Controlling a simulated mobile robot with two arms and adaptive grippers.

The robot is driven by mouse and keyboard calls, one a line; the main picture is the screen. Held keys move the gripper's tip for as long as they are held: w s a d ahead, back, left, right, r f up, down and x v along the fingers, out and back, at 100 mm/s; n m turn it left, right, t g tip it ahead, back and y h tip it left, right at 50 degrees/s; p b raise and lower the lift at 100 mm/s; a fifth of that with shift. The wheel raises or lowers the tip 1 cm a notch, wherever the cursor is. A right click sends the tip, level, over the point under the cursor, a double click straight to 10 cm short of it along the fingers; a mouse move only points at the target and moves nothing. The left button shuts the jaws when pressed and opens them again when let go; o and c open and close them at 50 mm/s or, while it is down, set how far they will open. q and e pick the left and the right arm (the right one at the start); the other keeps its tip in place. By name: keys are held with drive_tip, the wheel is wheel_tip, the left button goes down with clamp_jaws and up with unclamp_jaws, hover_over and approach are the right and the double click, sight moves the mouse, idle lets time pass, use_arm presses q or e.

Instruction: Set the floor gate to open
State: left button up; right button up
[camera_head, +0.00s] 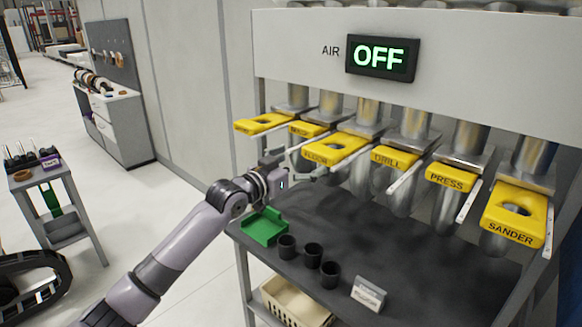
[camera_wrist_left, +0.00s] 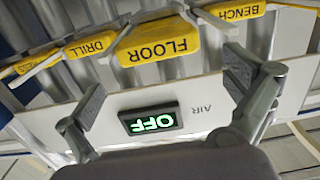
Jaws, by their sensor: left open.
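The floor gate (camera_head: 337,147) is a yellow plate with a dark hole, sticking out below its metal duct in the head view. Its label reads FLOOR in the left wrist view (camera_wrist_left: 160,46), where it appears upside down. My left gripper (camera_head: 296,165) is in front of and slightly below the floor gate in the head view. Its fingers are spread wide and empty in the left wrist view (camera_wrist_left: 168,92), with the gate beyond them. I cannot tell whether a finger touches the gate. My right gripper is not in view.
The neighbouring drill gate (camera_head: 396,158) and bench gate (camera_wrist_left: 232,12) sit close on both sides. The press gate (camera_head: 451,177) and sander gate (camera_head: 515,232) are farther right. An AIR display (camera_head: 381,58) reads OFF. A green tray (camera_head: 262,227) and black cups (camera_head: 313,254) stand on the dark bench below.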

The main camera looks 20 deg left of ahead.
use_arm(q)
drive_tip(key=v, duration=0.3)
drive_tip(key=shift+s+a, duration=0.15)
drive_tip(key=shift+s, duration=0.25)
drive_tip(key=s+a+f+n+g+y+b, duration=0.1)
drive_tip(key=s+a+f+g+y, duration=0.1)
drive_tip(key=f, duration=1.2)
drive_tip(key=s+a+f+n+g+y, duration=0.1)
drive_tip(key=s+a+f+g, duration=0.1)
drive_tip(key=f, duration=1.2)
drive_tip(key=s+a+f+n+g+y+b, duration=0.1)
drive_tip(key=s+a+f+y, duration=0.1)
drive_tip(key=f, duration=1.2)
drive_tip(key=s+d+f+g+y, duration=0.1)
drive_tip(key=s+f+g, duration=0.3)
drive_tip(key=s+f, duration=1.4)
drive_tip(key=s+d+f+g, duration=0.2)
drive_tip(key=s+f, duration=0.4)
drive_tip(key=s, duration=0.6)
drive_tip(key=s+d+f+m+g+b, duration=0.1)
drive_tip(key=s+f, duration=0.5)
drive_tip(key=s, duration=0.6)
drive_tip(key=s+d+f+g, duration=0.4)
drive_tip(key=s+f, duration=0.3)
drive_tip(key=s, duration=0.5)
drive_tip(key=shift+d, duration=0.5)
